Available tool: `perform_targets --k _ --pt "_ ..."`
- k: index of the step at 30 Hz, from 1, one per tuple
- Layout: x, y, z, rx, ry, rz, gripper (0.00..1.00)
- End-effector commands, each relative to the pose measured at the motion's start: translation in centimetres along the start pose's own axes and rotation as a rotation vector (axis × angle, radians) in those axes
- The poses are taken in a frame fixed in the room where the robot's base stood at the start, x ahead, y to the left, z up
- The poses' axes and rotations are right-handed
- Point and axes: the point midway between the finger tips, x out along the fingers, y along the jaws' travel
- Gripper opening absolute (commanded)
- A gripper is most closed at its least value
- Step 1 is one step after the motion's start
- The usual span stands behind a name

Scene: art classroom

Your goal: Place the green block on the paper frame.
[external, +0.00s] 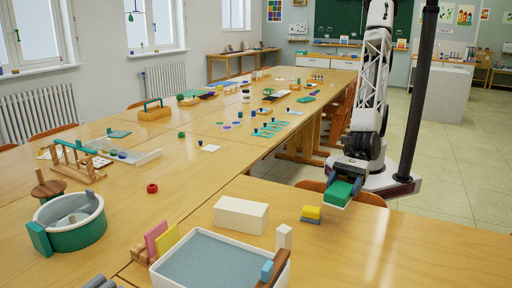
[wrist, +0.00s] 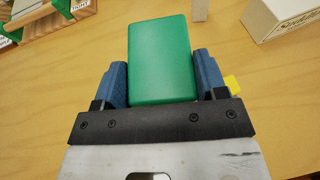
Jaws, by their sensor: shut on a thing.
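My gripper (wrist: 160,78) is shut on the green block (wrist: 160,55), which sits between two blue fingers and sticks out ahead of them. In the external view the green block (external: 339,192) is held at the right, by the table edge and beyond the small yellow and blue stack. I cannot tell for sure which thing is the paper frame. A white-rimmed tray with a flat grey-blue inside (external: 215,262) stands at the front of the table, left of and nearer the camera than my gripper.
A white box (external: 240,214) lies between the tray and my gripper. A yellow block (external: 312,211) rests on a blue one close by. A small white upright block (external: 283,236) stands at the tray's corner. A green round tub (external: 75,238) is at left. The table's right front is clear.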

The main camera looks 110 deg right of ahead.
Motion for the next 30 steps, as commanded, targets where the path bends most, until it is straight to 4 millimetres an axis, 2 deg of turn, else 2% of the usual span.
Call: perform_targets --k 3,16,30 --pt "0.3 -3.0 0.3 0.028 0.0 -0.067 0.4" --pt "0.2 -13.3 0.6 0.126 0.001 -0.304 0.4" --pt "-1.9 -24.2 0.0 0.235 0.001 -0.566 0.4"
